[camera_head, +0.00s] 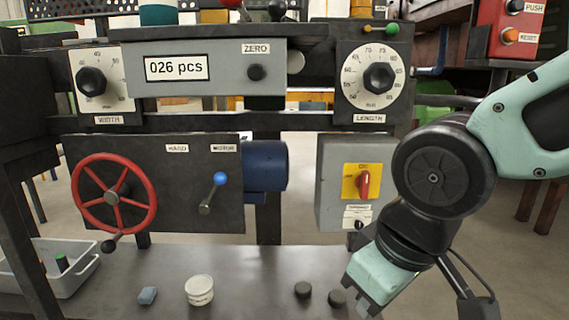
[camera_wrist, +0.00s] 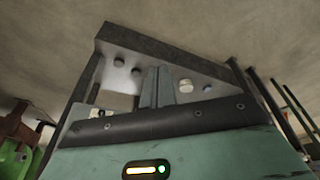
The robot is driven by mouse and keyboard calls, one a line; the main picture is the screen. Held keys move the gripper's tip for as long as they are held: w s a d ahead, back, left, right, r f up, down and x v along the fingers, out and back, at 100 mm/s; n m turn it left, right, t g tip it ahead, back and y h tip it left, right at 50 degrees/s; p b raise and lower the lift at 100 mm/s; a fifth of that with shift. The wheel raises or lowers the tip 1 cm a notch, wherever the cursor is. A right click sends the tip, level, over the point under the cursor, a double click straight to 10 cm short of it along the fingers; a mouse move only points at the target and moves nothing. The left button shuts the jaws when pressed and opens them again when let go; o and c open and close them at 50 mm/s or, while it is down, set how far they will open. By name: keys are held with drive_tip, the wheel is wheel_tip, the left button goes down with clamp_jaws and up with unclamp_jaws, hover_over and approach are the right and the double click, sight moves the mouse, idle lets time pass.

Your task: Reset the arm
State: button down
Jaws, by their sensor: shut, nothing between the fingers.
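My arm comes in from the right in the head view and bends down at a dark joint. My gripper (camera_head: 362,306) hangs at the lower right, in front of the machine's right side and near the bench top (camera_head: 240,275). The picture's lower edge is close to its tip. In the wrist view my gripper (camera_wrist: 156,72) shows two grey fingers pressed together with nothing between them. Beyond them lies the bench top with two dark round pieces (camera_wrist: 127,66), a white round tin (camera_wrist: 186,86) and a small blue block (camera_wrist: 208,88).
The machine carries a red handwheel (camera_head: 113,193), a blue-knobbed lever (camera_head: 213,192), a counter box (camera_head: 205,67) reading "026 pcs", width and length dials, and a switch box (camera_head: 345,185) with a red knob. A grey bin (camera_head: 85,275) stands left. A red button box (camera_head: 512,30) is upper right.

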drive_tip(key=s+d+f+g+p, duration=0.2)
drive_tip(key=s+d+g+p, duration=0.15)
drive_tip(key=s, duration=0.55)
wheel_tip(320, 180, up, 37)
drive_tip(key=p, duration=3.6)
drive_tip(key=shift+w+f+t+h, duration=0.2)
drive_tip(key=shift+w+t+h, duration=0.2)
drive_tip(key=shift+t, duration=0.05)
drive_tip(key=shift+a, duration=0.1)
